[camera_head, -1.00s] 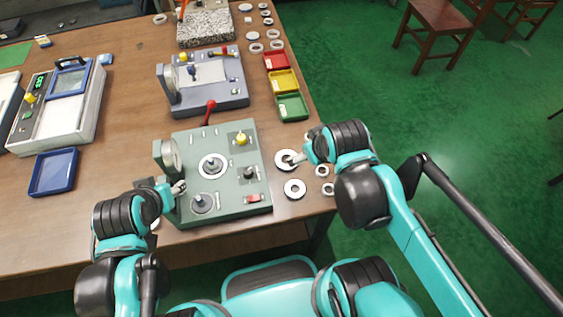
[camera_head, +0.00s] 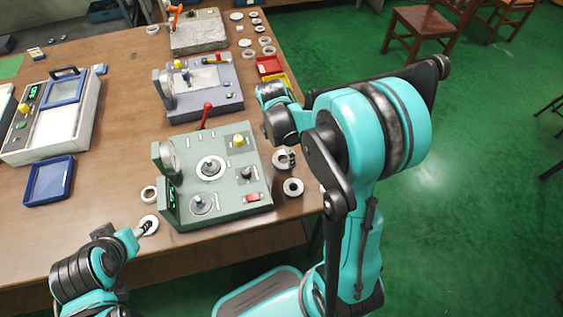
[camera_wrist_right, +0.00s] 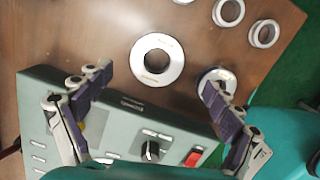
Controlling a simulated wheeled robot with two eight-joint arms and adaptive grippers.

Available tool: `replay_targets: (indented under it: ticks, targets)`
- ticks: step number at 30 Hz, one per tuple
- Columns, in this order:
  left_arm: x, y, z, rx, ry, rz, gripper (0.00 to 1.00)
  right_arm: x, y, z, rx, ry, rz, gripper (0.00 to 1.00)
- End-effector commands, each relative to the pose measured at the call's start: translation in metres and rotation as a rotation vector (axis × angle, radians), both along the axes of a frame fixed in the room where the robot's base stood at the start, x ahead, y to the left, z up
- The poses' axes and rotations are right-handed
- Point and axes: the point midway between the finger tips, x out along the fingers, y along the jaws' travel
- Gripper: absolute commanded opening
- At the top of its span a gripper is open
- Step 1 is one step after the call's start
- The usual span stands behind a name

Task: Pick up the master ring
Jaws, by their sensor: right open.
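Several metal rings lie flat on the wooden table; I cannot tell which is the master ring. My right gripper (camera_head: 290,155) is over a ring (camera_head: 283,163) at the table's right edge and partly hides it. A second ring (camera_head: 293,187) lies nearer me. In the right wrist view, my right gripper (camera_wrist_right: 155,84) is open and empty; a wide ring (camera_wrist_right: 157,60) lies just beyond the gap, and the right-hand finger overlaps another ring (camera_wrist_right: 207,75).
The green-grey gauge (camera_head: 235,195) stands between the grippers, with a ring around its central post. A blue-grey gauge (camera_head: 205,103) is behind it. A red bin (camera_head: 268,65) and a yellow bin stand at the right edge. A blue tray (camera_head: 48,181) lies left.

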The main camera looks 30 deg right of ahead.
Motion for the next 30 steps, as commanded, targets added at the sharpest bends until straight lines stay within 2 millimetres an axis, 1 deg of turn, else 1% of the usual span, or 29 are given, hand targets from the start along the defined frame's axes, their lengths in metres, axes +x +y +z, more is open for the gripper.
replay_targets:
  ticks: [1,5,8,11,13,18,19,20,21,23,24,26,27,28,30]
  targets:
    - [0.0,0.0,-0.004,0.0,0.0,0.0,0.47,0.0,0.0,-0.006,0.0,0.0,0.0,0.92]
    - [0.0,0.0,-0.013,0.0,0.0,0.0,0.47,0.002,-0.002,-0.02,0.0,-0.001,-0.001,0.92]
    - [0.0,0.0,-0.024,0.0,0.0,0.0,0.47,0.005,-0.004,-0.038,0.0,-0.001,-0.001,0.92]
    - [0.0,0.0,-0.03,0.0,0.0,0.0,0.47,0.004,-0.005,-0.051,0.0,-0.001,-0.001,0.92]
    - [0.0,0.0,-0.031,0.0,0.0,0.0,0.47,0.004,-0.006,-0.054,0.0,-0.002,-0.001,0.92]
    - [0.0,0.0,-0.029,0.0,0.0,0.0,0.47,0.004,-0.006,-0.052,0.0,-0.002,-0.001,0.92]
    - [0.0,0.0,-0.029,0.0,0.0,0.0,0.47,0.004,-0.006,-0.052,0.0,-0.002,-0.001,0.89]
    - [0.0,0.0,-0.029,0.0,0.0,0.0,0.47,0.004,-0.006,-0.052,0.0,-0.002,-0.001,0.81]
    - [0.0,0.0,-0.029,0.0,0.0,0.0,0.47,0.004,-0.006,-0.052,0.0,-0.002,-0.001,0.71]
    - [0.0,0.0,-0.029,0.0,0.0,0.0,0.47,0.004,-0.006,-0.052,0.0,-0.002,-0.001,0.55]
    - [0.0,0.0,-0.029,0.0,0.0,0.0,0.47,0.004,-0.006,-0.052,0.0,-0.002,-0.001,0.44]
    - [0.0,0.0,-0.029,0.0,0.0,0.0,0.47,0.004,-0.006,-0.052,0.0,-0.002,-0.001,0.28]
    - [0.0,0.0,-0.029,0.0,0.0,0.0,0.47,0.004,-0.006,-0.052,0.0,-0.002,-0.001,0.18]
    - [0.0,0.0,-0.029,0.0,0.0,0.0,0.47,0.004,-0.006,-0.052,0.0,-0.002,-0.001,0.11]
    - [0.0,0.0,-0.029,0.0,0.0,0.0,0.47,0.004,-0.006,-0.052,0.0,-0.002,-0.001,0.11]
